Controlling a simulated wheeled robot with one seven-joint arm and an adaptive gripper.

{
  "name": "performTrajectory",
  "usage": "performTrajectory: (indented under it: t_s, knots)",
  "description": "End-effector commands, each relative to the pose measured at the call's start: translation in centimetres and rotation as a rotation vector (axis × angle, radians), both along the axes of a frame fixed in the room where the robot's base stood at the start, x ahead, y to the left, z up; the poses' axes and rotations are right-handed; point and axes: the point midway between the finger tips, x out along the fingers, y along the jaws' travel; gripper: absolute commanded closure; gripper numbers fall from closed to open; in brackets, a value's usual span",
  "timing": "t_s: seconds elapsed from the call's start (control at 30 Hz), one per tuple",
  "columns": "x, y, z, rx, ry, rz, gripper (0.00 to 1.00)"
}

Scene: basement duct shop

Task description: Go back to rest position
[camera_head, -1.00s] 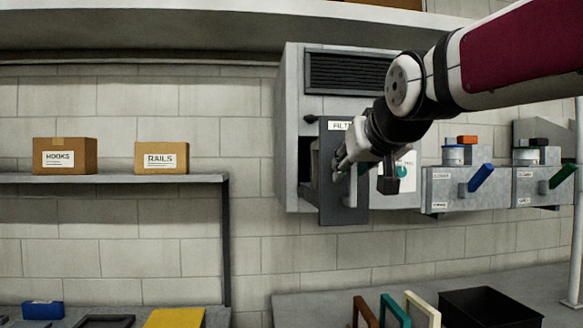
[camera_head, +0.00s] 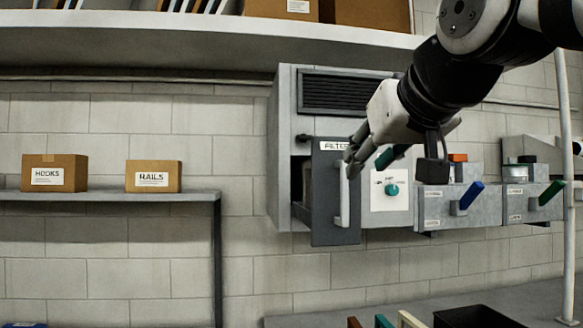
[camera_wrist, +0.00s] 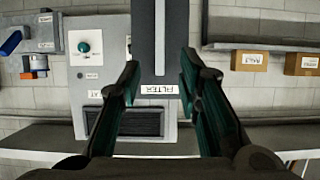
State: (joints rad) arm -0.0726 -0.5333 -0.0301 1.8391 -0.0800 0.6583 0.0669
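My gripper (camera_head: 367,160) is open, with its dark green finger pads spread apart. In the wrist view my gripper (camera_wrist: 160,68) has nothing between its fingers that they touch. A dark grey panel (camera_head: 325,215) labelled FILTER stands out from the front of a grey wall cabinet (camera_head: 285,150). Its pale upright handle (camera_head: 344,200) is just below my fingers in the head view. The wrist view shows the panel upside down, with the handle (camera_wrist: 160,40) seen between the fingers. My fingers partly cover the panel's upper right edge.
A white plate with a green knob (camera_head: 392,189) is right of the panel. Grey boxes with a blue lever (camera_head: 471,195) and green lever (camera_head: 551,192) are farther right. An overhead shelf (camera_head: 200,34) runs above.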

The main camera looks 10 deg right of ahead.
Motion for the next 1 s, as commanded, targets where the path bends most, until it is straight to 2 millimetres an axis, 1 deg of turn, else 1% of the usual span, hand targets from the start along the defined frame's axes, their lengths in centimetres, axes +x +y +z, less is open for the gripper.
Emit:
performTrajectory:
  t_s: [0.47, 0.57, 0.67, 0.77, 0.8, 0.87, 0.9, 0.97, 1.0]
  knots:
    - [-0.1, 0.0, 0.0, 0.000, 0.001, 0.000, 0.68]
    - [-0.4, 0.0, -1.1, -0.001, 0.022, -0.001, 0.68]
    - [-1.2, -0.1, -4.5, -0.003, 0.090, -0.002, 0.68]
    - [-2.9, -0.2, -10.2, -0.006, 0.203, -0.003, 0.68]
    - [-3.9, -0.2, -12.8, -0.006, 0.257, -0.003, 0.68]
    - [-5.4, -0.1, -16.6, -0.005, 0.336, -0.002, 0.68]
    - [-6.6, -0.2, -19.0, -0.007, 0.387, -0.003, 0.68]
    - [-8.3, -0.2, -22.4, -0.007, 0.459, -0.003, 0.68]
    - [-9.4, -0.1, -24.4, -0.006, 0.503, -0.002, 0.68]
